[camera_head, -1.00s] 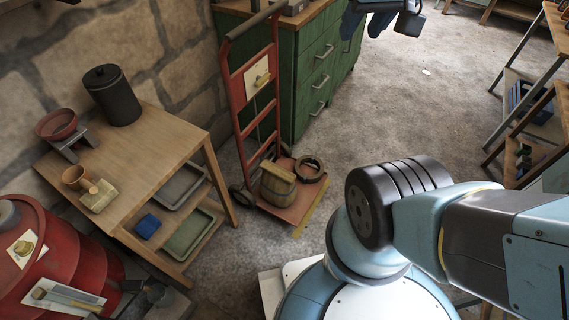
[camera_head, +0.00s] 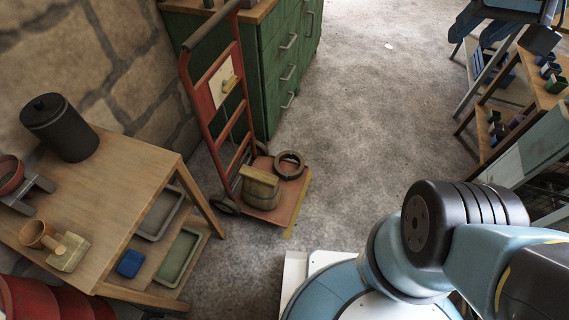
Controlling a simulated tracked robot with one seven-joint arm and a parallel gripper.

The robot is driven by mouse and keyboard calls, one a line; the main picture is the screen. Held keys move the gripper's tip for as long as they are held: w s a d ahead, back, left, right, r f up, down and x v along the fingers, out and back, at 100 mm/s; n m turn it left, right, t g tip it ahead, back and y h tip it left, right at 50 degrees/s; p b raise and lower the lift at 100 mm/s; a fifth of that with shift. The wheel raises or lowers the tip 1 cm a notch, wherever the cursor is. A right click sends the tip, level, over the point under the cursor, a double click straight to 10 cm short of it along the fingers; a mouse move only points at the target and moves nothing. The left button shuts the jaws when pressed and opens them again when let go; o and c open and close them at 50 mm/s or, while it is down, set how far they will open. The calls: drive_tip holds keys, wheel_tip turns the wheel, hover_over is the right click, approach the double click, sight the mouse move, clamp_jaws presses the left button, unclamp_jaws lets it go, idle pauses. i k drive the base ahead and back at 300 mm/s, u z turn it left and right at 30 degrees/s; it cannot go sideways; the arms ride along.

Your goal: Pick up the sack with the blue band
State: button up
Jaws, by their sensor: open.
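I cannot make out a sack with a blue band in this view. A tan, tub-like or sack-like object (camera_head: 261,189) with a pale top stands on the base plate of the red hand truck (camera_head: 212,88); no blue shows on it. What looks like my gripper (camera_head: 503,38), dark blue, is at the top right, partly cut off by the picture edge. It is open, with nothing visible in it, and far from the hand truck.
A dark ring (camera_head: 289,165) lies beside the tan object. A wooden table (camera_head: 112,190) with a dark canister (camera_head: 59,127) stands at left, a green drawer cabinet (camera_head: 262,75) behind the hand truck. Shelves (camera_head: 520,100) stand at right. The middle floor is clear.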

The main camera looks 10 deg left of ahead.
sight(261, 190)
drive_tip(key=z, duration=0.95)
drive_tip(key=k, duration=1.8)
drive_tip(key=u, duration=1.25)
drive_tip(key=i, duration=1)
